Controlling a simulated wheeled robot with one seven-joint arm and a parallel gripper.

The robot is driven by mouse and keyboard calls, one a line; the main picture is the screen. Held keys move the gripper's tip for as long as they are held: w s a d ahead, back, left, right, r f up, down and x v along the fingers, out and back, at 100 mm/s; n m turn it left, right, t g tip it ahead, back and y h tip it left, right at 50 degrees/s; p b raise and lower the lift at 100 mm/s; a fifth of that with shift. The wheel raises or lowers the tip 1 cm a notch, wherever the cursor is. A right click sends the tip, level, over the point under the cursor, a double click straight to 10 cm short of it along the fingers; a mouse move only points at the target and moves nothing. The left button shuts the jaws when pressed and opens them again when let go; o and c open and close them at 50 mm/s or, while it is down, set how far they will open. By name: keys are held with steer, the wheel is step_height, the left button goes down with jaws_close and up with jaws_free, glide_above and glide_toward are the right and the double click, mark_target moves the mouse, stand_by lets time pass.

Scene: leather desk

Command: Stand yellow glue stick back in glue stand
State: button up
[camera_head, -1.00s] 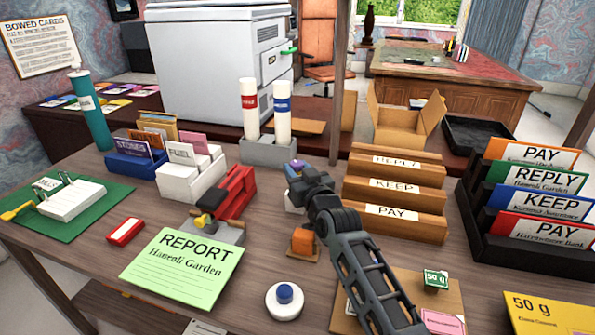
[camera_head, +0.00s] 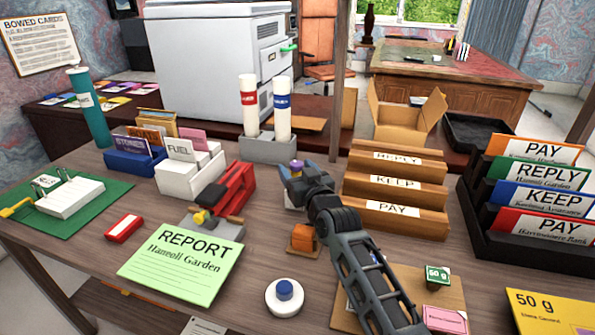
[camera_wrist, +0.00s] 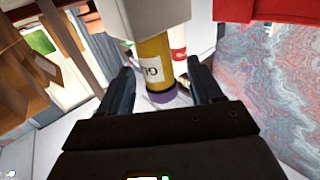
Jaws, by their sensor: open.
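The yellow glue stick (camera_wrist: 153,62) shows in the wrist view with a GLU label and a purple cap (camera_wrist: 161,97). It stands between my fingers. Its far end meets a white block (camera_wrist: 157,14), which looks like the glue stand; how deep it sits there is hidden. In the head view the purple cap (camera_head: 297,164) shows above the stand, which is mostly hidden behind my arm. My gripper (camera_wrist: 160,85) is open, with one finger on each side of the stick and visible gaps beside it.
A brown tiered sorter (camera_head: 398,195) stands just right of my arm. A red and grey device (camera_head: 230,190) is to the left. A grey holder (camera_head: 268,150) with two white tubes stands behind. An orange block (camera_head: 303,238) and a white round button (camera_head: 284,298) lie in front.

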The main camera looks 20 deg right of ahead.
step_height(320, 180, up, 4)
steer(key=s+d+r+b, duration=0.1)
steer(key=s+d+r, duration=0.5)
steer(key=d, duration=0.4)
steer(key=shift+r, duration=0.5)
